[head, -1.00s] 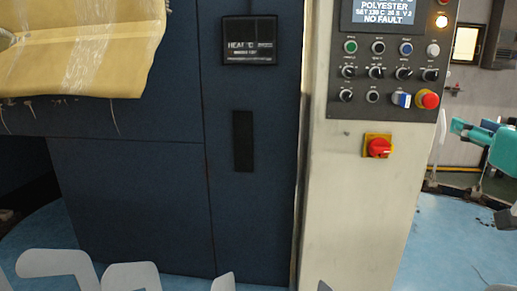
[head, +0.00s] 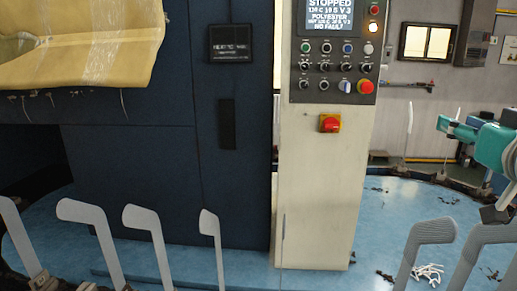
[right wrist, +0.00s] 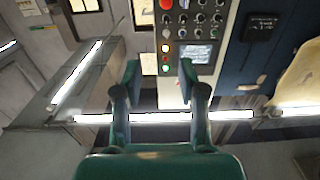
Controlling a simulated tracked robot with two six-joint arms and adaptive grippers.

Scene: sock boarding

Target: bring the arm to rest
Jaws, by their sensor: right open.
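My right gripper (head: 446,123), teal, shows at the right edge of the head view, in free air to the right of the control cabinet (head: 315,200). In the right wrist view its two fingers (right wrist: 158,72) stand apart with nothing between them. The control panel (right wrist: 192,35) shows beyond the fingertips there, apart from them. The panel's display (head: 330,14) reads STOPPED, POLYESTER and NO FAULT in the head view. My left gripper is not in view.
Several flat grey foot-shaped boards (head: 148,222) stand along the front, with more at the right (head: 428,235). A dark blue machine housing (head: 130,175) fills the left, with yellow cloth (head: 85,50) above. White strands (head: 428,273) lie on the blue floor.

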